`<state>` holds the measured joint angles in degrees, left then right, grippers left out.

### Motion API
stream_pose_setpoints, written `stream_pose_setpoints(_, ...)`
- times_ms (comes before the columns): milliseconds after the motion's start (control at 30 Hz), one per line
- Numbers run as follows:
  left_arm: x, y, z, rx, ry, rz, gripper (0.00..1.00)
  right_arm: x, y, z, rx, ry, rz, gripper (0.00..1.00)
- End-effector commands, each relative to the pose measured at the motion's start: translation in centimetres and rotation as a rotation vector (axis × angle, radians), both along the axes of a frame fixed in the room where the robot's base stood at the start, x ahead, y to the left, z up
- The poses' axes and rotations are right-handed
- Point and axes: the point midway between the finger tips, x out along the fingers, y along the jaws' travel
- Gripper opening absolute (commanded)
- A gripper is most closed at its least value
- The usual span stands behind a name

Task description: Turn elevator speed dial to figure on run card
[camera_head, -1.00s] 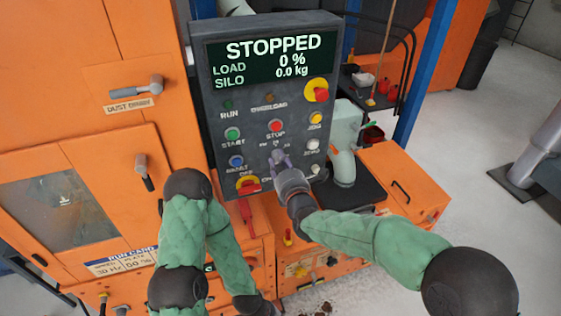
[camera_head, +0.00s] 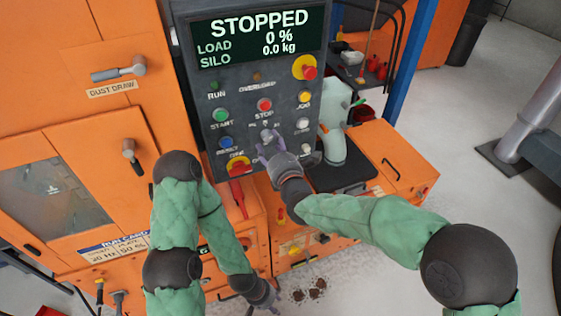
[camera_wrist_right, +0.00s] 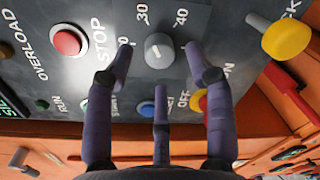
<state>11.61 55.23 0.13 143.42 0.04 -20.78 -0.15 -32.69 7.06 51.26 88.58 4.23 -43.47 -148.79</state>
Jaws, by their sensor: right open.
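The speed dial is a grey round knob (camera_wrist_right: 159,50) with a pale mark on its face, beside the printed figures 30 and 40. It sits on the dark control panel (camera_head: 236,108). My right gripper (camera_wrist_right: 160,62) is open, with two fingers on either side of the knob and a third below it; I cannot tell whether they touch. In the head view my right gripper (camera_head: 266,147) covers the dial area. The run card (camera_head: 113,246) is at lower left; its small print seems to read 30 Hz and 50 %. My left gripper (camera_head: 264,297) hangs low, its fingers unclear.
The panel display (camera_head: 259,36) reads STOPPED, 0 % and 0.0 kg. A red-handled lever (camera_head: 238,193) is below the panel.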

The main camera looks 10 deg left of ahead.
Motion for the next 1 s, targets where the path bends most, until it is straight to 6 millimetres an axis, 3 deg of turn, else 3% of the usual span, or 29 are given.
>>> stream_pose_setpoints(533, 0.0, 0.0, 0.0, 0.0, 0.0, 0.0, 0.4, -7.2, -4.5, 0.4, 0.0, 0.001, 0.001, 0.55)
stream_pose_setpoints(1000, 0.0, 0.0, 0.0, 0.0, 0.0, 0.0, 0.4, -8.6, -5.4, 0.4, -0.001, 0.002, 0.001, 0.55)
